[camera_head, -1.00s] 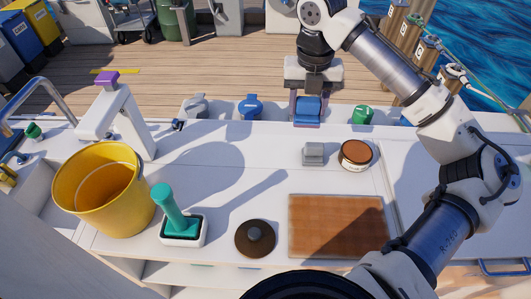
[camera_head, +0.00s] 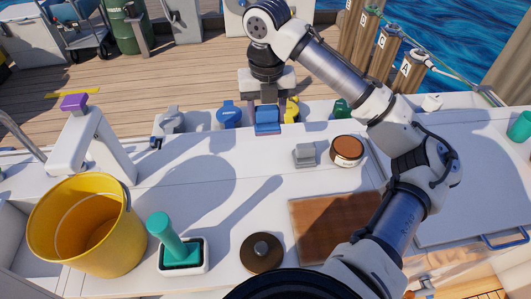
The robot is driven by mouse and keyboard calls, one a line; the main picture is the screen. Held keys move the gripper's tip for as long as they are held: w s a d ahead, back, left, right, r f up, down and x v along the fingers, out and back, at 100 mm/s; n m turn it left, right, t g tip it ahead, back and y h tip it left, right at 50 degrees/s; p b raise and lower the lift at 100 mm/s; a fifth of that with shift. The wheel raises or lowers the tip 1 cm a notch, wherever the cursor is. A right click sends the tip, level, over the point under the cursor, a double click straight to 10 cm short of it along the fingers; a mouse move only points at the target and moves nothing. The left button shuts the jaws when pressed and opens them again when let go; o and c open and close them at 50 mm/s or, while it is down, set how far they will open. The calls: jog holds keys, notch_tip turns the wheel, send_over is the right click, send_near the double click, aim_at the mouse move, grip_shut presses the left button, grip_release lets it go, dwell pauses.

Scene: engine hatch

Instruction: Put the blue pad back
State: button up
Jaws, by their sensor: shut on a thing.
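The blue pad (camera_head: 267,121) is held between the fingers of my gripper (camera_head: 267,106), which is shut on it and points down. The pad is at the back edge of the white counter (camera_head: 225,190). A small gap between the pad and the counter cannot be ruled out. A blue round-topped fitting (camera_head: 229,115) stands just left of the pad, and a yellow fitting (camera_head: 291,110) just right of it. No empty place for the pad can be made out clearly.
A grey block (camera_head: 305,155) and a brown-topped tub (camera_head: 346,150) stand right of the pad. A green fitting (camera_head: 342,108) is at the back edge. Nearer are a yellow bucket (camera_head: 85,225), teal-handled brush (camera_head: 170,240), dark lid (camera_head: 261,252) and brown board (camera_head: 330,225). The counter's middle is clear.

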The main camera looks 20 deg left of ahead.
notch_tip(320, 180, down, 14)
jog(key=shift+r+p, duration=0.1)
jog(key=shift+p, duration=0.45)
jog(key=o, duration=0.9)
notch_tip(320, 180, up, 12)
jog(key=shift+b, duration=0.75)
